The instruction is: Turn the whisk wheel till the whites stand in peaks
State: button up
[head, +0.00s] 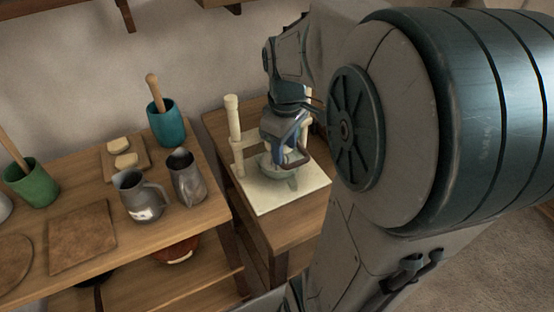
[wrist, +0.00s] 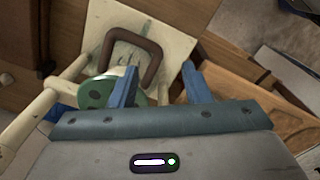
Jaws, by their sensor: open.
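The whisk stand has a cream base board (head: 262,200) and a cream post (head: 233,118) and stands on a small wooden table. In the wrist view, a green wheel (wrist: 97,92) with dark spots sits left of my left finger, partly hidden by it. A brown squared loop (wrist: 153,50) shows beyond the fingers, over a pale rounded shape that may hold the whites. A grey-green bowl (head: 292,182) shows below my gripper in the head view. My gripper (wrist: 160,75) points down over the stand, its blue fingers apart with nothing clearly between them. Whether a finger touches the wheel is unclear.
A wooden counter (head: 187,222) to the left holds two metal jugs (head: 140,196), a teal crock (head: 163,124), a green crock (head: 38,185) and boards. A reddish bowl (head: 176,252) sits on its lower shelf. My arm hides the right side.

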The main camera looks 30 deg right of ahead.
notch_tip(320, 180, up, 8)
jog(key=p, duration=0.6)
jog(key=shift+a, duration=0.1)
dwell(0.3)
jog(key=s+a+m+t, duration=0.3)
jog(key=s+a+m, duration=0.3)
jog(key=s+a, duration=0.2)
jog(key=shift+a+f, duration=0.15)
jog(key=shift+f, duration=0.2)
jog(key=shift+c, duration=0.8)
